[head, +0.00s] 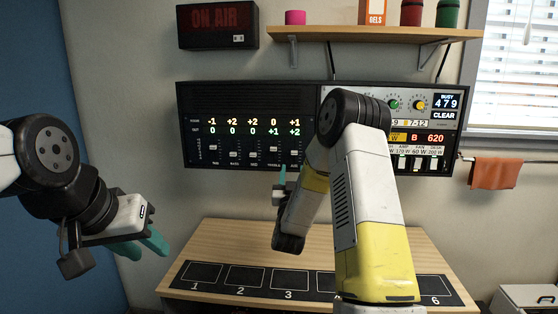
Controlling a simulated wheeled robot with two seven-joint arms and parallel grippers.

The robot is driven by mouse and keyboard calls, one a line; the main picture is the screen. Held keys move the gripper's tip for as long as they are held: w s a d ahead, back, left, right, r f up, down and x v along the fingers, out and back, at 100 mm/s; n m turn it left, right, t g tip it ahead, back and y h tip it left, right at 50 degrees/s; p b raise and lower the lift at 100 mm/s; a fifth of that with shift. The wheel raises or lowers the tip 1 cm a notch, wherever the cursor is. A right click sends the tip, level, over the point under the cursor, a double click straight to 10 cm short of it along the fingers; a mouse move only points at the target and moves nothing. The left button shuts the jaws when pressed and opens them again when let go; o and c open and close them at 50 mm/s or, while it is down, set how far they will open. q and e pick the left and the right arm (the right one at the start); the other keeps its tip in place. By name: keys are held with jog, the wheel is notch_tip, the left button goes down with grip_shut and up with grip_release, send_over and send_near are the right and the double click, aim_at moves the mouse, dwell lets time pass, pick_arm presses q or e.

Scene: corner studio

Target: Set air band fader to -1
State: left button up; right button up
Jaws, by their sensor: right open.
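The fader panel (238,131) is a wide black unit on the back wall, with several vertical faders in a row. Above them are a yellow row reading -1, +2, +2, 0, +1 and a green row reading 0, 0, 0, +1, +2. The rightmost fader (296,153), apparently the air band, is under yellow +1 and green +2; its label is too small to read surely. My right gripper (281,180) is open, with a teal finger just below the panel's right-hand faders; my arm partly hides it. My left gripper (148,246) hangs at left, away from the panel, its opening unclear.
A wooden desk (215,240) below carries a black numbered strip (245,277). A control unit (445,120) with knobs and switches adjoins the panel, partly behind my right arm. Above are an ON AIR sign (217,25) and a shelf (375,34). An orange cloth (496,173) hangs right.

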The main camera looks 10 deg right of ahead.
aim_at(294, 154)
jog(key=x, duration=0.7)
jog(key=shift+w+r, duration=0.15)
jog(key=shift+w, duration=0.15)
jog(key=shift+c, duration=0.2)
jog(key=shift+d, duration=0.1)
grip_shut()
dwell(0.4)
dwell(0.5)
